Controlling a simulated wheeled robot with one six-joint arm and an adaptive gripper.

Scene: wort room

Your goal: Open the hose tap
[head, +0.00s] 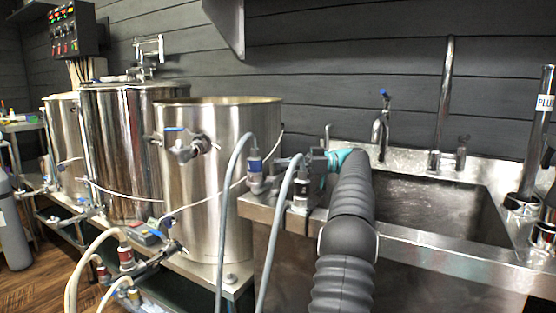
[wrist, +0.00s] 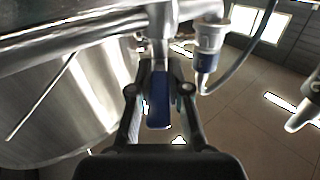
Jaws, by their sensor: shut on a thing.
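In the wrist view, a blue tap lever (wrist: 158,105) hangs from a metal stem below a steel pipe (wrist: 75,42). My gripper (wrist: 159,75) has one finger on each side of the lever and is shut on it. In the head view, my gripper (head: 316,163) is at the left corner of the steel sink, beside the hose couplings. The lever and tap body are hidden there by my gripper and arm.
Hose couplings (head: 255,172) (head: 301,194) with grey hoses hang close to my gripper. A large steel kettle (head: 215,215) stands to the left, with a blue-handled valve (head: 183,146). The sink (head: 440,205) with a tall faucet (head: 443,105) is at the right.

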